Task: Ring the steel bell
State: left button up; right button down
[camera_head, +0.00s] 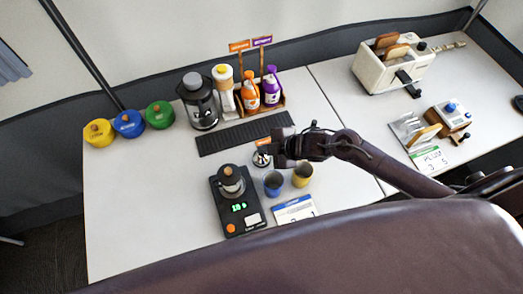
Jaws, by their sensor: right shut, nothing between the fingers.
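The small steel bell (261,159) stands on the white table in the head view, just left of my right gripper and partly behind it. A small orange tag shows at its top. My right gripper (277,149) is shut and empty, close beside the bell's upper part. I cannot tell whether the fingertips touch the bell. My right arm comes in from the right. My left gripper is not in view.
A black scale (236,205) with a small jar, a blue cup (273,183) and a yellow cup (303,174) stand near the bell. A black mat (225,139) and a bottle rack lie behind.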

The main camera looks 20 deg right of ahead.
aim_at(265, 156)
jog(key=shift+r+p, duration=0.8)
notch_tip(265, 156, up, 5)
jog(key=p, duration=0.4)
jog(key=shift+p, duration=0.4)
dwell(0.4)
